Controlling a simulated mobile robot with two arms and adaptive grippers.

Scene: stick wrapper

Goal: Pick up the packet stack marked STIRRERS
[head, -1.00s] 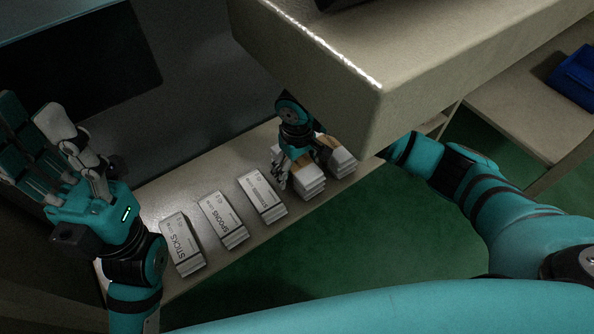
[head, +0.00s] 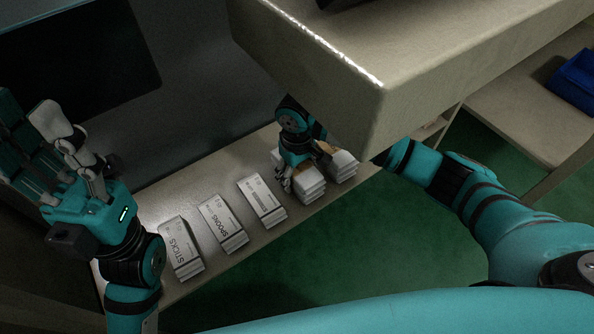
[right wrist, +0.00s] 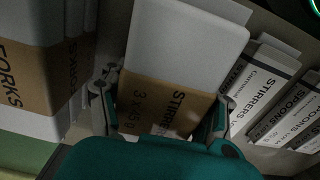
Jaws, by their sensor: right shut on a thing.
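The packet stack marked STIRRERS (right wrist: 186,45) is white with a brown printed band and fills the middle of the right wrist view. In the head view the stack (head: 309,186) lies on the narrow pale shelf (head: 190,190). My right gripper (head: 303,170) is shut on it, one finger at each side, as the right wrist view also shows (right wrist: 160,105). Part of the stack is hidden by the gripper. My left gripper (head: 70,165) is open and empty at the left, fingers spread, apart from the packets.
A banded stack marked FORKS (right wrist: 25,85) stands close to the left in the right wrist view. White packs marked STICKS (head: 181,248), SPOONS (head: 223,223) and another STIRRERS pack (right wrist: 257,88) lie in a row. A thick beige counter (head: 310,75) overhangs the right arm.

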